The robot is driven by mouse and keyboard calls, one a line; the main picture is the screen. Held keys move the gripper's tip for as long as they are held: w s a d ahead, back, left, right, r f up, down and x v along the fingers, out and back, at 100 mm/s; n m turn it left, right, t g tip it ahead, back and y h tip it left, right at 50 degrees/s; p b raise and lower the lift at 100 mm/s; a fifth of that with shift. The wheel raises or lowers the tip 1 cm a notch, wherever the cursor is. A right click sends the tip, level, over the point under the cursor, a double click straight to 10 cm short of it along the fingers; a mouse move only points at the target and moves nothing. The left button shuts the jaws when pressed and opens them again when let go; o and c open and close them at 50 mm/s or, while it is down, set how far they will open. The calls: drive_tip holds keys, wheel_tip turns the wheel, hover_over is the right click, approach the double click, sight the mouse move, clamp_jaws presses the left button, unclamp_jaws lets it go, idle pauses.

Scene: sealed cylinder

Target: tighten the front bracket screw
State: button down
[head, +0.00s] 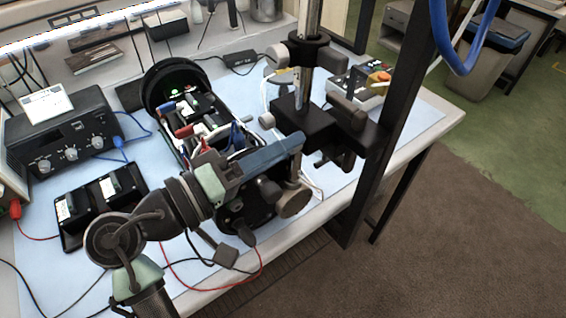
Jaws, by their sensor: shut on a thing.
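The opened cylinder's inner chassis (207,127) lies along the bench, with boards and coloured wires showing. Its far end is a black round cap (172,86). A dark bracket plate (236,214) stands at the near end, partly behind my arm. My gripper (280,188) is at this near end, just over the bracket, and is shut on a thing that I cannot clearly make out. A round brownish knob (293,203) shows beside the fingers. I cannot pick out the front bracket screw; the arm and gripper cover much of that area.
A clamp stand with a metal post (307,55) and black clamp (322,125) rises close right of the chassis. A dark upright frame post (393,130) stands at the bench's front edge. A power supply (70,135) and black tray (98,205) fill the left. Loose cables cross the mat.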

drive_tip(key=m+b, duration=0.3)
drive_tip(key=b, duration=0.1)
drive_tip(key=f+m+b, duration=0.1)
drive_tip(key=m+b, duration=0.2)
drive_tip(key=b, duration=0.1)
drive_tip(key=shift+a, duration=0.15)
drive_tip(key=m+b, duration=0.3)
drive_tip(key=shift+r, duration=0.1)
drive_tip(key=shift+r+m+b, duration=0.15)
drive_tip(key=shift+m+b, duration=0.55)
drive_tip(key=shift+b, duration=0.2)
drive_tip(key=shift+r, duration=0.1)
drive_tip(key=c, duration=0.6)
unclamp_jaws()
drive_tip(key=shift+s+a+r, duration=0.1)
drive_tip(key=shift+s+a, duration=0.05)
drive_tip(key=v, duration=1.2)
drive_tip(key=shift+s+a+b, duration=0.2)
drive_tip(key=shift+a+b, duration=0.05)
drive_tip(key=shift+b, duration=0.15)
